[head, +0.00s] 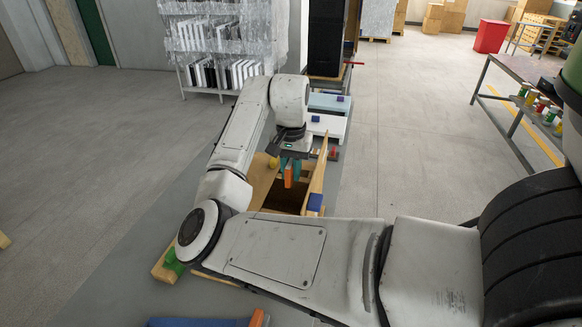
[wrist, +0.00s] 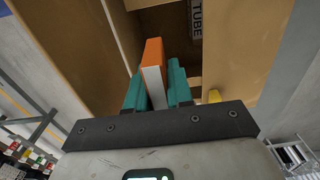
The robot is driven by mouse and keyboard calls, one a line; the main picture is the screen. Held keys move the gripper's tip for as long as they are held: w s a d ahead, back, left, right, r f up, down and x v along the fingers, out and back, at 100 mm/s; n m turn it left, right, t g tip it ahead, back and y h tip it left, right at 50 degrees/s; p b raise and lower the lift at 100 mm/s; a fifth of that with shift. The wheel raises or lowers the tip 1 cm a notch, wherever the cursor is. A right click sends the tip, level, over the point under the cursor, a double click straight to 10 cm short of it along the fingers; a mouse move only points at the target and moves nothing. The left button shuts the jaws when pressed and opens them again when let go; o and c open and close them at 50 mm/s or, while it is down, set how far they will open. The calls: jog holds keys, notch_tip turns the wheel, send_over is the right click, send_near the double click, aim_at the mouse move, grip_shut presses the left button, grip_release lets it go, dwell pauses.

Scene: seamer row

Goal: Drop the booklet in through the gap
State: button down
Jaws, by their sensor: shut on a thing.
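My gripper (head: 289,168) has teal fingers and is shut on an orange booklet (head: 289,176). In the wrist view the booklet (wrist: 153,65) stands upright between the fingers (wrist: 155,88), its white page edge showing. An open brown carton (head: 263,180) lies below it, with flaps raised and a dark inside. The wrist view shows the carton's flaps (wrist: 245,50) on both sides of the dark gap (wrist: 178,38), with the booklet's far end in front of it. I cannot tell whether the booklet's tip is inside the gap. My arm hides part of the carton.
A blue block (head: 315,203) and a yellow knob (head: 273,162) sit at the carton's sides. Pale boxes (head: 325,122) stand behind it. A blue item (head: 190,322) lies at the front. A rack of booklets (head: 220,70) stands at the back; a table (head: 525,72) stands right.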

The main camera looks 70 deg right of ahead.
jog(key=c, duration=0.9)
grip_release()
notch_tip(320, 180, up, 11)
jog(key=shift+f, duration=0.1)
dwell(0.6)
